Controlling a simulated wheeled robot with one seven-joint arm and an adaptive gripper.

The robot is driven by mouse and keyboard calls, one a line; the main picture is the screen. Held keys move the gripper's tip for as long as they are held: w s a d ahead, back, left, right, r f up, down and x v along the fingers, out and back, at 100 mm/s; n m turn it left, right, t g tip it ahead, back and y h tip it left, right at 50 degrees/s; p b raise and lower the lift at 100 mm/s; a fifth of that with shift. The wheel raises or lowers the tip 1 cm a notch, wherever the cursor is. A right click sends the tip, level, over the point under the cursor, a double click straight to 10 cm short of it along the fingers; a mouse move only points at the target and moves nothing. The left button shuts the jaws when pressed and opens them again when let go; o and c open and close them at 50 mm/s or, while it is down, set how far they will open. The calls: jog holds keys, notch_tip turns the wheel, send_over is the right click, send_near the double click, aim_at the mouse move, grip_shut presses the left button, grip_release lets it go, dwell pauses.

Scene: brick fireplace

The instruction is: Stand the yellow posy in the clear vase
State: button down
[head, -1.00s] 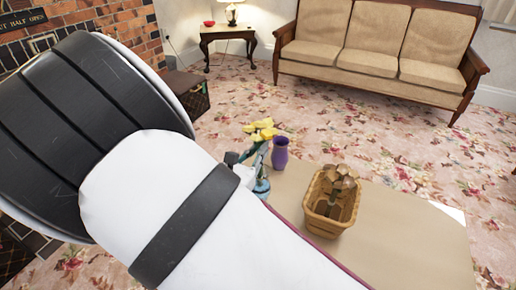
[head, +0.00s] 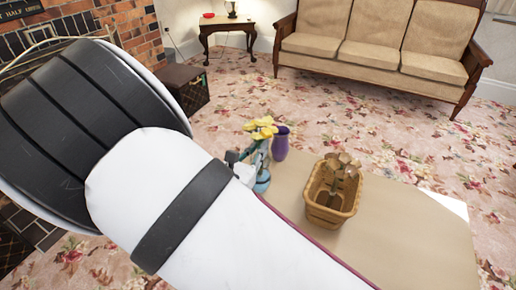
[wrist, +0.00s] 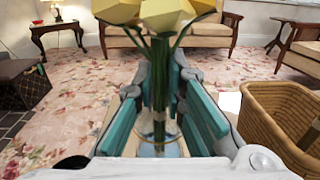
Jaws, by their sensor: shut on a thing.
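The yellow posy (head: 262,127) has yellow blooms on green stems and stands roughly upright. My gripper (wrist: 161,100) is shut on its stems, which show between the teal finger pads in the wrist view. The clear vase (head: 262,183) looks bluish in the head view, at the table's far left edge below the posy. In the wrist view its glass (wrist: 160,134) shows low between the fingers, overlapping the stems. I cannot tell how deep the stem ends reach inside it. My arm hides part of the gripper and vase in the head view.
A purple vase (head: 280,147) stands just behind and right of the posy. A wicker basket (head: 318,212) with a brown item inside sits on the tan table (head: 415,235). The table right of the basket is mostly clear. A sofa (head: 375,60) stands beyond.

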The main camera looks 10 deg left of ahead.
jog(key=c, duration=1.6)
grip_release()
jog(key=shift+o, duration=0.2)
jog(key=v, duration=1.2)
jog(key=shift+s+f, duration=0.1)
